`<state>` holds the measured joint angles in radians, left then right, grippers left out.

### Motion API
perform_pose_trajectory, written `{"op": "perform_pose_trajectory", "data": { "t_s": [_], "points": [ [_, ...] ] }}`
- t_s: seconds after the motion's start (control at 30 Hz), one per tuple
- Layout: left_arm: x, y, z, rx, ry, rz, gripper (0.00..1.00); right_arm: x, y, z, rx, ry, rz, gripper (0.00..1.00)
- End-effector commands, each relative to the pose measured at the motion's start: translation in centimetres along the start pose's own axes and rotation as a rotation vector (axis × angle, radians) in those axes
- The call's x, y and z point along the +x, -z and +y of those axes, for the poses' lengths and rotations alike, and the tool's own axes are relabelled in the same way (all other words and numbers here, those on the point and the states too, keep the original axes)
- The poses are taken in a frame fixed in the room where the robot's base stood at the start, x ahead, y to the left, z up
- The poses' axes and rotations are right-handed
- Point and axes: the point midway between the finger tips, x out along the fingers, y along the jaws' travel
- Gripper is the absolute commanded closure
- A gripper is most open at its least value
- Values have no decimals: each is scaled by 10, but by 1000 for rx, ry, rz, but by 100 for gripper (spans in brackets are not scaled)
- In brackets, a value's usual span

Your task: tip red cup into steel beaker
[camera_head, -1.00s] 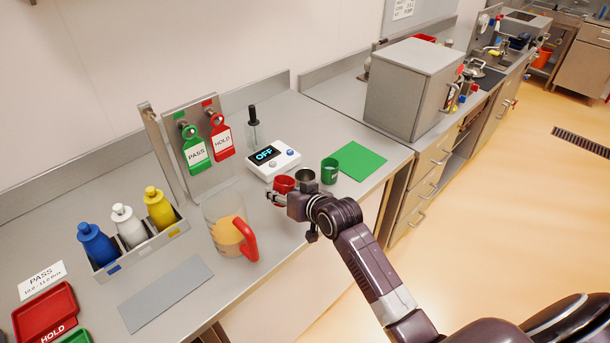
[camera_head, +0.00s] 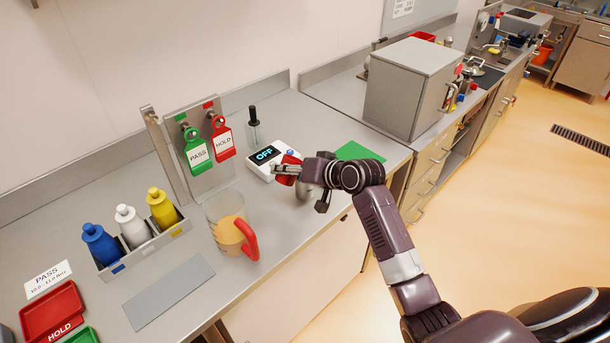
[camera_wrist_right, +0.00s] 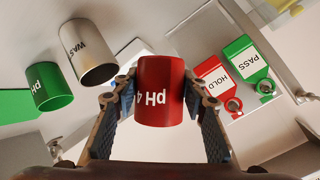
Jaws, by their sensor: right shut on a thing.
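The red cup (camera_wrist_right: 160,92), lettered "pH 4", is between the two fingers of my right gripper (camera_head: 284,170), which is shut on it. In the head view the red cup (camera_head: 287,181) shows above and below the fingers, lifted above the bench and looking about upright. The steel beaker (camera_wrist_right: 88,52) is apart from the held cup, to its left in the wrist view. In the head view the steel beaker (camera_head: 304,191) is mostly hidden under my right gripper. My left gripper is not in view.
A green cup (camera_wrist_right: 48,88) stands beside the beaker; my arm hides it in the head view. The scale (camera_head: 266,156) reading OFF is close behind the held cup. A jug with a red handle (camera_head: 247,240) stands to the left. A green mat (camera_head: 357,151) lies to the right.

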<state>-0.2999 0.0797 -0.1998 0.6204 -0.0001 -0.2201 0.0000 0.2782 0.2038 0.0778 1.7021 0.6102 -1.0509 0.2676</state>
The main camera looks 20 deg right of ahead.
Motion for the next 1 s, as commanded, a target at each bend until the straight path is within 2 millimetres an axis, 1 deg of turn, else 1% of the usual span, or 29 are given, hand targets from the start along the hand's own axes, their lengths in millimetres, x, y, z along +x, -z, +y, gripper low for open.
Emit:
{"op": "perform_pose_trajectory", "data": {
  "t_s": [0.1,1.0],
  "points": [
    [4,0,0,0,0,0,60,2,-1,2,14,5,-5,86],
    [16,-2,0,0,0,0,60,5,-3,7,118,50,-53,86]
  ]
}}
